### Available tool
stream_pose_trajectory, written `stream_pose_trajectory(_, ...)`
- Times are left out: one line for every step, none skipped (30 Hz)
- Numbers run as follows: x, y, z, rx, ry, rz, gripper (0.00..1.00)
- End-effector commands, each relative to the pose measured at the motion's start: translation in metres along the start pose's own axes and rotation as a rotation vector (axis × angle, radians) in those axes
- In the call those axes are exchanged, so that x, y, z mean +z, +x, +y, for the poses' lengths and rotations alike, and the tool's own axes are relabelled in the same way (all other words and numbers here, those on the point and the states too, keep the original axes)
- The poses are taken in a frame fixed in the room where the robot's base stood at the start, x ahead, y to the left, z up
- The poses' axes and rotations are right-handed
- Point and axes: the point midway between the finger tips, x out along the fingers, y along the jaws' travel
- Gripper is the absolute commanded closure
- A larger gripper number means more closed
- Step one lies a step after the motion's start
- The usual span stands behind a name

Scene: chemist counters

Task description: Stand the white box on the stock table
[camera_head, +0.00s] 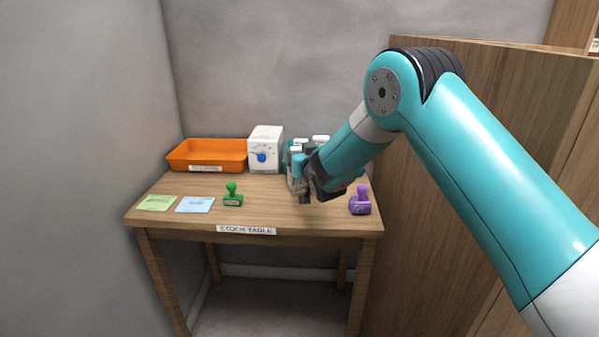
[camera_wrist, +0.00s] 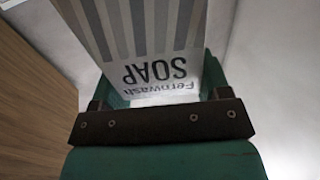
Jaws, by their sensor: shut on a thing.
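The white box (camera_wrist: 150,35) fills the top of the wrist view. It has grey stripes and the words "Fernwash SOAP", which read upside down there. My gripper (camera_wrist: 163,88) is shut on it, with a green finger on either side. In the head view my gripper (camera_head: 304,183) is over the right part of the stock table (camera_head: 247,214). The box is largely hidden there by the gripper and the things around it. I cannot tell whether its base touches the tabletop.
An orange tray (camera_head: 207,155) and a white device with a blue knob (camera_head: 265,146) stand at the back. A green stamp (camera_head: 233,195), a purple stamp (camera_head: 360,202), a green note (camera_head: 156,203) and a blue note (camera_head: 195,205) lie in front. A wooden panel (camera_head: 440,190) stands right.

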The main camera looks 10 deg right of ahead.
Motion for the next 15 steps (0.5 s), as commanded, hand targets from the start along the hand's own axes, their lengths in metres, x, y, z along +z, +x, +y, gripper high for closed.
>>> stream_pose_trajectory(0.009,0.0,0.0,-0.001,-0.001,-0.003,0.68)
stream_pose_trajectory(0.014,0.0,0.0,-0.001,-0.001,-0.001,0.68)
stream_pose_trajectory(0.019,0.0,0.0,-0.001,0.0,-0.001,0.68)
stream_pose_trajectory(0.021,0.0,0.0,0.0,0.0,0.0,0.68)
stream_pose_trajectory(0.023,0.0,0.0,0.0,0.0,0.0,0.68)
stream_pose_trajectory(0.026,0.0,0.0,0.0,0.0,0.0,0.68)
stream_pose_trajectory(0.029,0.0,0.0,0.0,0.0,0.0,0.68)
stream_pose_trajectory(0.032,0.0,0.0,0.0,-0.001,0.0,0.68)
stream_pose_trajectory(0.038,0.0,0.0,-0.001,-0.001,-0.001,0.68)
stream_pose_trajectory(0.043,0.0,0.0,-0.001,-0.001,-0.002,0.68)
stream_pose_trajectory(0.048,0.0,0.0,-0.001,0.0,-0.002,0.68)
stream_pose_trajectory(0.054,0.0,0.0,-0.001,0.0,-0.002,0.68)
stream_pose_trajectory(0.057,0.0,0.0,-0.001,-0.001,-0.001,0.68)
stream_pose_trajectory(0.06,0.0,0.0,0.0,-0.001,0.0,0.68)
stream_pose_trajectory(0.062,0.0,0.0,0.0,-0.001,0.0,0.68)
